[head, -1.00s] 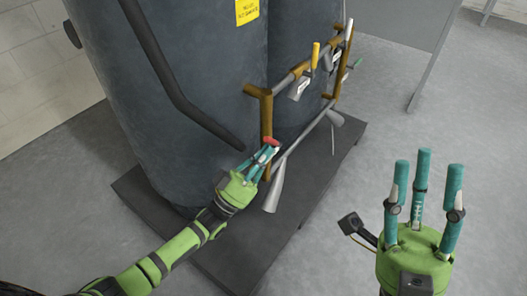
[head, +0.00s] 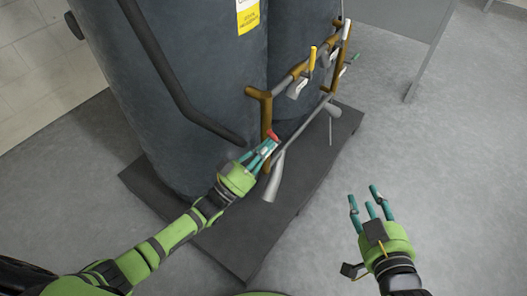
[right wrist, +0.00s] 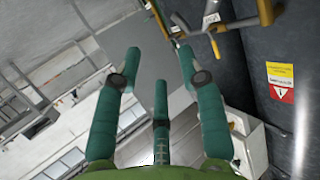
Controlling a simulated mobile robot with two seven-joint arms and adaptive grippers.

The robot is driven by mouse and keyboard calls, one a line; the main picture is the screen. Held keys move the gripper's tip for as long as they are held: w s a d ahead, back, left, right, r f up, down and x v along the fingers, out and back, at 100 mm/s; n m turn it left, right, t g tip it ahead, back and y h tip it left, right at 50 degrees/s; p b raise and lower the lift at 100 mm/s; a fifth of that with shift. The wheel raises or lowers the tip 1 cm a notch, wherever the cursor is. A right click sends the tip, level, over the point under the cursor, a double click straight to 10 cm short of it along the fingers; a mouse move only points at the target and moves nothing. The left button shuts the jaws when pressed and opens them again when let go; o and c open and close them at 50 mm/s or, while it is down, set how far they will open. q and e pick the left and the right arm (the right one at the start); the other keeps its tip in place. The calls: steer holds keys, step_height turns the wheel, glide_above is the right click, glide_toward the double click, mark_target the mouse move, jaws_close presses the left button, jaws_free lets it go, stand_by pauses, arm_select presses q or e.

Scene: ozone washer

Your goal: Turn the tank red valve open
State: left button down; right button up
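The small red valve handle (head: 272,135) is low on the brown and grey pipework at the front of the dark tank (head: 195,85). My left gripper (head: 265,147) reaches it from the lower left, its teal fingertips at the handle. The fingers partly hide the handle, and I cannot tell whether they grip it or only touch it. My right gripper (head: 367,197) is open and empty over the floor at the right. Its spread fingers also show in the right wrist view (right wrist: 158,62).
A yellow-handled valve (head: 312,58) and a green-handled one (head: 354,58) are further along the pipework. A grey funnel-shaped pipe end (head: 274,178) hangs beside my left gripper. The tank stands on a dark platform (head: 250,230). The floor at right is clear.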

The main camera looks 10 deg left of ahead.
mark_target(271, 137)
arm_select(q)
steer(key=shift+w+r+y+p, duration=0.1)
steer(key=shift+r+y+p, duration=0.25)
steer(key=shift+p, duration=0.45)
arm_select(e)
steer(key=s+d+f+m+g+h+p, duration=0.1)
steer(key=s+d+f+g+h, duration=0.15)
steer(key=s+f+g, duration=0.35)
steer(key=s+d+f+g+h+p, duration=0.1)
steer(key=s+d+f+g, duration=0.4)
steer(key=s, duration=0.3)
arm_select(q)
steer(key=g+p, duration=0.1)
steer(key=p, duration=0.1)
steer(key=w+r+g+y+p, duration=0.1)
steer(key=p, duration=0.1)
steer(key=n+g+y+p, duration=0.1)
steer(key=p, duration=0.1)
steer(key=shift+w+d+r, duration=0.2)
steer(key=shift+d+r, duration=0.1)
steer(key=shift+d, duration=0.05)
steer(key=shift+w+p, duration=0.15)
steer(key=shift+p, duration=0.25)
arm_select(e)
step_height(271, 137, down, 18)
steer(key=s, duration=0.2)
steer(key=shift+a+f+g, duration=0.2)
steer(key=shift+a+g, duration=0.1)
steer(key=shift+g, duration=0.1)
steer(key=shift+w+f, duration=0.1)
